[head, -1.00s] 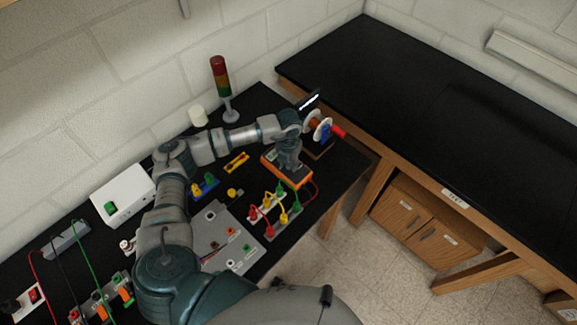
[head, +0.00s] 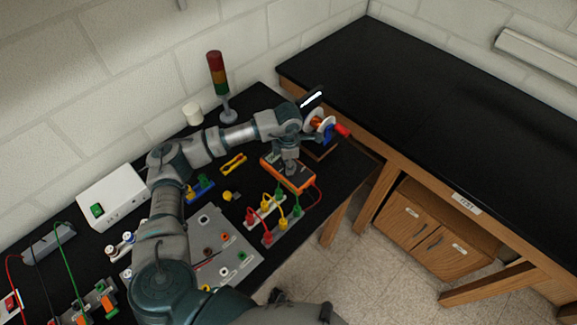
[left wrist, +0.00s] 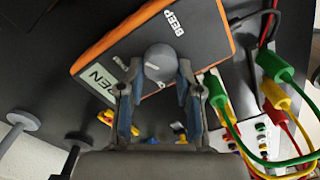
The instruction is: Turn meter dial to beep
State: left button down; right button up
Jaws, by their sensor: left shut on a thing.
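The meter (head: 286,174) is an orange-edged grey box lying on the black bench under my left gripper. My left gripper (left wrist: 157,82) is shut on the dial, one finger on each side. In the head view the left gripper (head: 291,166) points down onto the meter and hides the dial. My right gripper is not in view.
Terminal strips (head: 272,217) with red, yellow and green plugs and looped leads stand close beside the meter. A reel-like stand (head: 318,124) is behind it. A stack light (head: 219,85) stands near the wall. The right bench (head: 450,120) is clear.

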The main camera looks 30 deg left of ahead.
pick_arm(q)
jog(key=m+b, duration=0.1)
jog(key=m, duration=0.2)
jog(key=m+b, duration=0.1)
jog(key=shift+f+m+b, duration=0.3)
jog(key=m+b, duration=0.3)
jog(key=m, duration=0.2)
jog(key=shift+w+m, duration=0.1)
jog(key=shift+m, duration=0.3)
jog(key=shift+r+m+b, duration=0.2)
jog(key=shift+m+b, duration=0.1)
jog(key=shift+m, duration=0.5)
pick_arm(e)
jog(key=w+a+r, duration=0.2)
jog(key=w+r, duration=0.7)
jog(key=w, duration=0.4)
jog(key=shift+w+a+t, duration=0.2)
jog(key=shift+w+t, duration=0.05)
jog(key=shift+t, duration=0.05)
pick_arm(q)
jog(key=c, duration=0.8)
grip_release()
jog(key=shift+w, duration=0.1)
jog(key=shift+o, duration=0.2)
jog(key=shift+r, duration=0.2)
notch_tip(320, 180, up, 12)
jog(key=shift+f, duration=0.25)
jog(key=shift+a, duration=0.1)
